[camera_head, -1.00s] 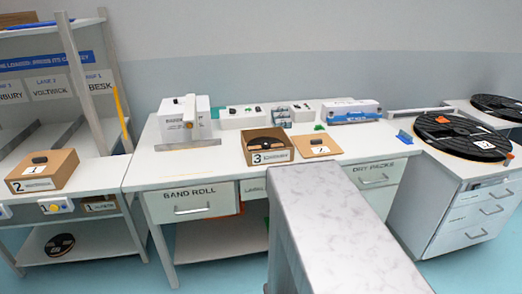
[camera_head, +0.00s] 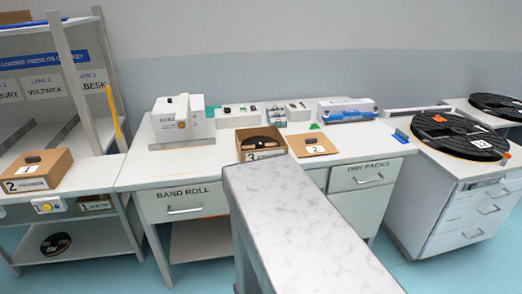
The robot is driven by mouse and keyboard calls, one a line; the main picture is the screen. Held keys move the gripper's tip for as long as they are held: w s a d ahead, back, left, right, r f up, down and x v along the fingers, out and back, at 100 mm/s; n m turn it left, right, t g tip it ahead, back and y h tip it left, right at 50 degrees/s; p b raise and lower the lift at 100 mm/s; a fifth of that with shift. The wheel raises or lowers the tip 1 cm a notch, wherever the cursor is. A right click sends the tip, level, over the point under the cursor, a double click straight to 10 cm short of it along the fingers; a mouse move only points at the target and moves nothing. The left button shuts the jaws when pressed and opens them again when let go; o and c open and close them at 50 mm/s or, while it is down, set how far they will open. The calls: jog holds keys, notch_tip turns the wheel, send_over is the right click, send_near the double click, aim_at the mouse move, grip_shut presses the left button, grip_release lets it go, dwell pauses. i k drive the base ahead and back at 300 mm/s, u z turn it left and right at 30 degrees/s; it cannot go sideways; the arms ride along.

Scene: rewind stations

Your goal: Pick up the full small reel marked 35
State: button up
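No number 35 can be read on any reel. A small black reel (camera_head: 56,243) with a pale mark, too small to read, lies on the low shelf of the left rack. A dark reel (camera_head: 262,140) sits partly hidden in the open cardboard box marked 3 (camera_head: 243,150) on the middle bench. A large black reel (camera_head: 440,131) with a white label and an orange spot lies on the right cabinet. Another large black reel (camera_head: 500,104) is behind it at the right edge. My gripper is not in view.
The middle bench (camera_head: 150,170) also holds a flat cardboard piece marked 2 (camera_head: 312,145), a white device (camera_head: 178,122) and a blue and white box (camera_head: 347,111). A box marked 2 (camera_head: 38,170) stands on the left rack. Pale floor shows left of the bench.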

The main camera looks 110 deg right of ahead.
aim_at(252, 142)
jog(key=u, duration=0.15)
jog(key=k, duration=1.05)
jog(key=z, duration=0.65)
